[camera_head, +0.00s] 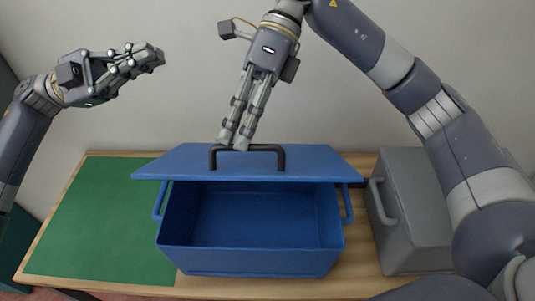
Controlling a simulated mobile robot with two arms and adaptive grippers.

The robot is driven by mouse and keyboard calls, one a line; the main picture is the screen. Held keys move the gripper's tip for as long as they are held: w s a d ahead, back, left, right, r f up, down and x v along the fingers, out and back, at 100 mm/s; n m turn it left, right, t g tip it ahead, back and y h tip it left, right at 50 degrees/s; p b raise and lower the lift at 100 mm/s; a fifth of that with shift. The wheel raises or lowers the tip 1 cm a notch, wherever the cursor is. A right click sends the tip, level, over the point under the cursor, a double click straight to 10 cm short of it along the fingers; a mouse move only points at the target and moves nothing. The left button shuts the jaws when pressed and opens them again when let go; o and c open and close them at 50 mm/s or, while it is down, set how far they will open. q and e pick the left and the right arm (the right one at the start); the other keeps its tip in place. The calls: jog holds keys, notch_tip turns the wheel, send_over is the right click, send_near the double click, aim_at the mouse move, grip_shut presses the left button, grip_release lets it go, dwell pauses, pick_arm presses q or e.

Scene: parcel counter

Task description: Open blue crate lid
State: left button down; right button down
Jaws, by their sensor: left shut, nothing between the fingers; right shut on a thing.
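The blue crate (250,262) stands on the table with its front and inside showing; the inside looks empty. The blue lid (320,168) is raised above the crate's back part, tilted, leaving the front of the crate uncovered. The lid's black handle (283,157) is on its top. My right gripper (234,146) points down, shut on the left part of the lid handle. My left gripper (158,56) is shut and empty, up at the left, well apart from the crate.
A grey crate (415,213) with a side handle stands right of the blue crate, close to my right arm. A green mat (100,220) covers the left of the wooden table (365,280) and is bare. A pale wall is behind.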

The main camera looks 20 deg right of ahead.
pick_arm(q)
jog(key=s+d+r+m+g+y, duration=0.45)
jog(key=s+d+m, duration=0.2)
jog(key=d, duration=0.35)
pick_arm(e)
jog(key=shift+w+d+f, duration=0.1)
pick_arm(q)
jog(key=m+t+y, duration=0.3)
jog(key=t+y, duration=0.8)
jog(key=y, duration=0.5)
send_over(267, 174)
notch_tip(267, 174, down, 4)
notch_tip(267, 174, down, 10)
jog(key=shift+r, duration=0.15)
